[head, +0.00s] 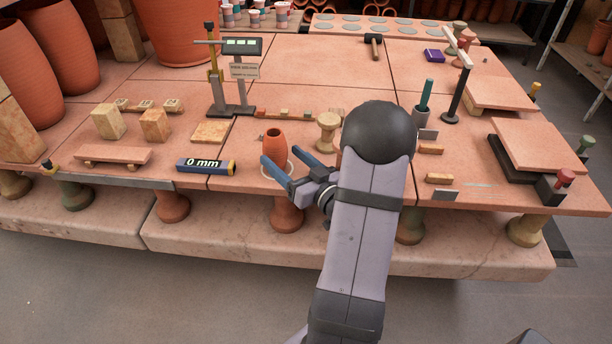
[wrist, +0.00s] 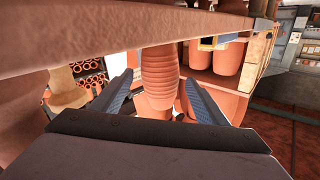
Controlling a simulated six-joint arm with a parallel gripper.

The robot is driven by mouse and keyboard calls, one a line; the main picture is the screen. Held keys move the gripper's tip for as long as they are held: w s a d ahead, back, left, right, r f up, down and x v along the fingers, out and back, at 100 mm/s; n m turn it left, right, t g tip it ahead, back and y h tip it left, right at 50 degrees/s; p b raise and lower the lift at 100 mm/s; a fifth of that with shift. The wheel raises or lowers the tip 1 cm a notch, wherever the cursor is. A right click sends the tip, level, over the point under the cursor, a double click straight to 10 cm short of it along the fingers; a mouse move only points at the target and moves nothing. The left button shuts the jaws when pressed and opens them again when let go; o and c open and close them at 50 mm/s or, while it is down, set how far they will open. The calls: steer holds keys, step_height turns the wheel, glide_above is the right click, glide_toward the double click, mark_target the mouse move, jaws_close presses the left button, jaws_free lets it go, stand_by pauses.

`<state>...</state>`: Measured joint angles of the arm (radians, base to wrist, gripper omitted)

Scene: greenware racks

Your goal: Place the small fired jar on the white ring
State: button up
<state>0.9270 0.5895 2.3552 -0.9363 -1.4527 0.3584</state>
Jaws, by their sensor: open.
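The small fired jar (head: 275,142) is terracotta with a dark open mouth and stands upright near the front edge of the slab table. A pale part of the white ring (head: 291,167) shows low beside the jar's base, partly hidden by my gripper. I cannot tell whether the jar sits fully on it. My gripper (head: 290,161) is open, its two blue fingers at the jar's lower front. In the wrist view a ribbed terracotta body (wrist: 160,75) shows between the spread fingers (wrist: 160,95); I cannot tell for sure that it is the jar.
A pale spool-shaped stand (head: 327,132) is close right of the jar. A blue gauge reading "0 mm" (head: 206,166) lies to the left. A scale with a lit display (head: 240,47) stands behind. Blocks (head: 108,121) sit at the left. The table behind the jar has bare room.

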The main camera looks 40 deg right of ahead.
steer(key=s, duration=1)
steer(key=shift+s, duration=0.1)
steer(key=w+a+f+n+g+y+p, duration=0.1)
steer(key=w+a+n+g+y+p, duration=0.25)
steer(key=a, duration=0.55)
steer(key=w+a+f+n+g+h+p, duration=0.1)
steer(key=w+a+f+n+g+p, duration=0.2)
steer(key=w+a, duration=0.45)
steer(key=s+d+f+m+g+h+b, duration=0.1)
steer(key=s+f+g+h+b, duration=0.25)
steer(key=s+g, duration=0.2)
steer(key=s+a+f+m+g+y+b, duration=0.1)
steer(key=s+a+m+g+b, duration=0.2)
steer(key=s, duration=0.5)
steer(key=s+a+f+g, duration=0.1)
steer(key=s+a+g, duration=0.2)
steer(key=s+a, duration=0.35)
step_height(320, 180, up, 25)
steer(key=s+d+p, duration=0.1)
steer(key=d+p, duration=0.1)
steer(key=p, duration=2.2)
steer(key=shift+p, duration=0.4)
steer(key=shift+s+f, duration=0.1)
steer(key=shift+f, duration=0.1)
